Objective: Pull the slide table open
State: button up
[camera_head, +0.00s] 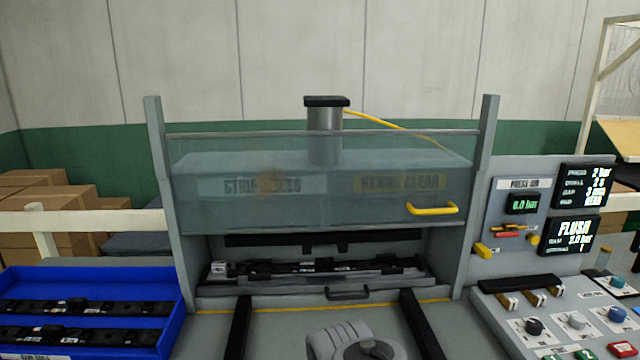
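The slide table (280,288) sits inside the press, under the raised clear guard (320,215). Its black bar handle (347,293) is at the middle of its front edge. A fixture with a long black trim part lies on the slide table. Two black rails run from the press toward me, and the table's front edge is at their far end. A grey rounded part of my arm shows at the bottom centre, well in front of the handle. My gripper's fingers are not visible.
A blue bin (90,268) with black trim strips stands at the left. A control panel (515,215) with displays, switches and knobs is at the right. The guard has a yellow handle (433,208). The surface between the rails is clear apart from my arm.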

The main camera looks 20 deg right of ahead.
aim_at(256, 283)
jog(key=k, duration=1.2)
jog(key=u, duration=0.9)
jog(key=i, duration=1.6)
jog(key=z, duration=0.4)
